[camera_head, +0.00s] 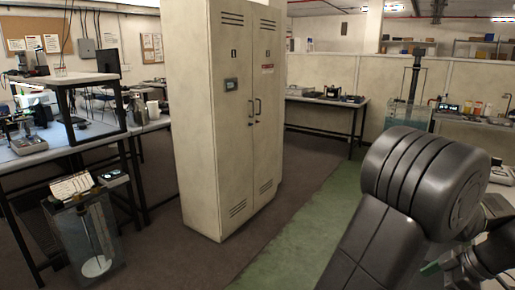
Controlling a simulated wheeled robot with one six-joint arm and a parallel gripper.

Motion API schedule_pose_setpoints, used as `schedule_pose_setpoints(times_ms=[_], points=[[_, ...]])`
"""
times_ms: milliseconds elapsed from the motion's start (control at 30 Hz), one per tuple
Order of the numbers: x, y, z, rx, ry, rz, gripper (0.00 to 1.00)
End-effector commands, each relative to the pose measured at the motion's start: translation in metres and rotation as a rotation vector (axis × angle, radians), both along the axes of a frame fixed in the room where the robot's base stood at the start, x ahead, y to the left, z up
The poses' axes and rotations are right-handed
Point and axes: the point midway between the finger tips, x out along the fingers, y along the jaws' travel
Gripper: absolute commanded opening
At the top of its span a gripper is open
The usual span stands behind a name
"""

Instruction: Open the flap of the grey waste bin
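I cannot clearly make out a grey waste bin with a flap. The nearest likeness is a see-through greyish container (106,222) on the floor at the lower left, with a pale piece on its top and a white disc inside; I cannot tell if it is the bin. My arm fills the lower right. Dark parts at the right edge, partly hidden behind my arm, may belong to my gripper; no fingertips can be made out. These parts are far across the picture from the container.
A tall cream two-door cabinet (212,130) stands shut in the middle. Benches with equipment line the left, including a near table (60,150). A back table (335,101) stands behind the cabinet. Dark floor and a green strip (305,235) lie clear between the cabinet and my arm.

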Motion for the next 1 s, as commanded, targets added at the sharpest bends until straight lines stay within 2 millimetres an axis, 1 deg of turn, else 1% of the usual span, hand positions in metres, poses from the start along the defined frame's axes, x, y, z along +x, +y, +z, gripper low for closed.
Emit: schedule_pose_setpoints(times_ms=[167,267,600,933,967,1000], points=[[-0.003,-0.005,0.004,0.000,0.000,-0.001,0.95],[-0.008,-0.012,0.013,-0.002,-0.001,-0.001,0.95],[-0.031,-0.041,0.068,-0.002,0.000,-0.002,0.95],[-0.051,-0.066,0.115,-0.002,0.002,-0.002,0.95],[-0.051,-0.066,0.114,0.001,0.003,-0.001,0.95],[-0.047,-0.061,0.105,0.004,0.004,0.001,0.95]])
